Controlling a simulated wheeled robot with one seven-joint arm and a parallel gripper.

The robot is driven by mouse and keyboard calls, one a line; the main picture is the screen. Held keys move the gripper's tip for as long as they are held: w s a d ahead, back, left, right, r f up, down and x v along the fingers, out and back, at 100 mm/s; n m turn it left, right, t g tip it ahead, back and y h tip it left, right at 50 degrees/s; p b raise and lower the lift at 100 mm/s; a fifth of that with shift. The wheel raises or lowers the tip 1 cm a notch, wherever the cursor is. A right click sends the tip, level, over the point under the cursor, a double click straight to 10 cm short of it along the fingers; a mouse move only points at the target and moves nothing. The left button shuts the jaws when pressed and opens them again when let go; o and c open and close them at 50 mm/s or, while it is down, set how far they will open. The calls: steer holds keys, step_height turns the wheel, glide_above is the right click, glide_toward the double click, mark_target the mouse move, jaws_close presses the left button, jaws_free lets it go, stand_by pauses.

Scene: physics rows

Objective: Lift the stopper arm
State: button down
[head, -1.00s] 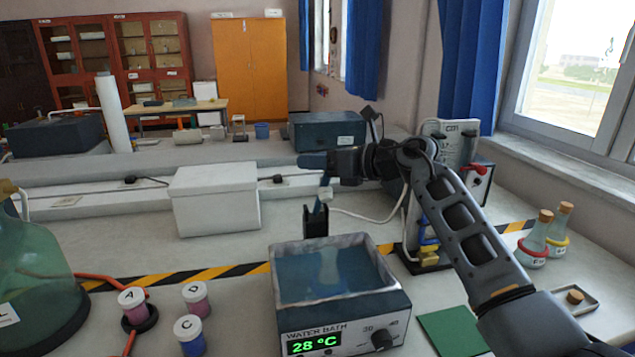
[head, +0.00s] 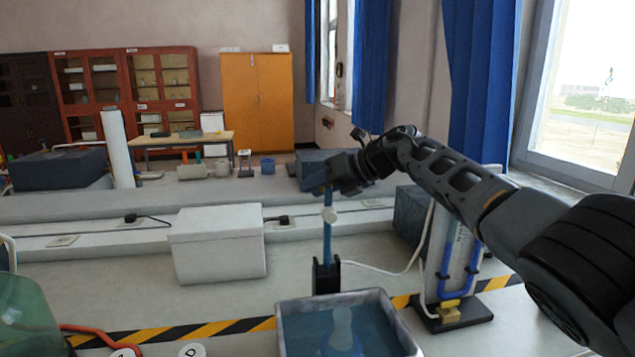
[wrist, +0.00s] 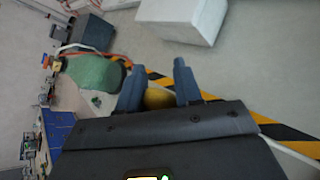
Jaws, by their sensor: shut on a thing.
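A slim blue upright rod (head: 327,243) stands in a black holder (head: 326,277) behind the water bath. My gripper (head: 318,183) is at the rod's upper end, above the knob, pointing left and slightly down. In the wrist view my two fingers (wrist: 158,85) stand apart with a yellow-tan thing (wrist: 158,97) showing between them. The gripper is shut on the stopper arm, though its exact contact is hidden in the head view.
The water bath (head: 283,330) stands in front of the holder. A white box (head: 217,245) is to the left. A stand with blue tubing (head: 455,265) is to the right, beneath my arm. A green glass vessel (head: 30,320) is at the lower left.

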steer(key=shift+d+f, duration=0.15)
steer(key=shift+f, duration=0.8)
steer(key=c, duration=0.8)
jaws_free()
steer(key=shift+r, duration=0.2)
steer(key=shift+d+r, duration=0.15)
steer(key=shift+d, duration=0.05)
steer(key=v, duration=0.7)
steer(key=shift+r+b, duration=0.3)
steer(key=shift+d, duration=0.1)
